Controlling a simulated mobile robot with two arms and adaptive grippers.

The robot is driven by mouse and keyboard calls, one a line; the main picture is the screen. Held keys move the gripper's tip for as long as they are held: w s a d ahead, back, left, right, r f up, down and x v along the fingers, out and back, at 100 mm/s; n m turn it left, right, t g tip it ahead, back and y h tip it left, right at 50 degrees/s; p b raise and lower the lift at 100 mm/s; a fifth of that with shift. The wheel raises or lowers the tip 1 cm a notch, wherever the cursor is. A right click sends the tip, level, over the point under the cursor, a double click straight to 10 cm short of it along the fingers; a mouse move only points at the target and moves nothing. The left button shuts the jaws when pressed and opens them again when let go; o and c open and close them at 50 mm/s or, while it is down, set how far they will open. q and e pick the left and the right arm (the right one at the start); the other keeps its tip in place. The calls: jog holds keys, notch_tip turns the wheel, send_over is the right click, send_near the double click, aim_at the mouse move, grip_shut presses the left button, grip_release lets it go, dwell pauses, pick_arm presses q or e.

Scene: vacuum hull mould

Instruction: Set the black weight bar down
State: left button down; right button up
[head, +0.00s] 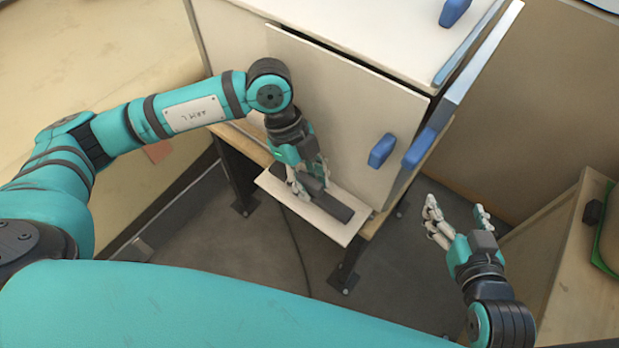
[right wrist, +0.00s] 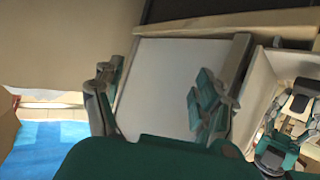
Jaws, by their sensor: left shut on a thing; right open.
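The black weight bar (head: 334,205) lies lengthwise along a narrow pale shelf (head: 277,190) at the foot of the white cabinet's front panel. My left gripper (head: 311,188) reaches down from above and is shut on the bar near its left part, its fingers hiding some of it. I cannot tell whether the bar fully rests on the shelf or is held just above it. My right gripper (head: 456,212) is open and empty, out to the right of the cabinet and apart from the bar. Its spread fingers also show in the right wrist view (right wrist: 158,100).
The white cabinet (head: 345,120) with blue handles (head: 382,150) stands behind the shelf on dark legs. A wooden bench (head: 570,260) stands at the right, near my right arm. Dark floor (head: 290,255) with a cable lies below the shelf.

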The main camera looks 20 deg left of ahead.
pick_arm(q)
jog(key=shift+f+b, duration=0.4)
jog(key=shift+f, duration=0.35)
pick_arm(e)
jog(key=shift+w+a+r+t+y, duration=0.15)
jog(key=shift+w+r+t, duration=0.1)
jog(key=shift+r+t, duration=0.25)
jog(key=shift+w+a+r+t+y, duration=0.1)
jog(key=shift+w+a+r+t, duration=0.15)
jog(key=shift+r, duration=0.5)
jog(key=shift+w+a+r+t+y, duration=0.15)
jog(key=shift+w+r+t, duration=0.15)
jog(key=shift+r+t, duration=0.25)
jog(key=shift+r, duration=0.1)
pick_arm(q)
jog(key=shift+f, duration=0.25)
pick_arm(e)
jog(key=shift+d, duration=0.1)
pick_arm(q)
jog(key=c, duration=0.9)
grip_release()
pick_arm(e)
jog(key=shift+f, duration=0.2)
pick_arm(q)
jog(key=v, duration=1.2)
jog(key=shift+d, duration=0.1)
pick_arm(e)
jog(key=shift+s, duration=0.15)
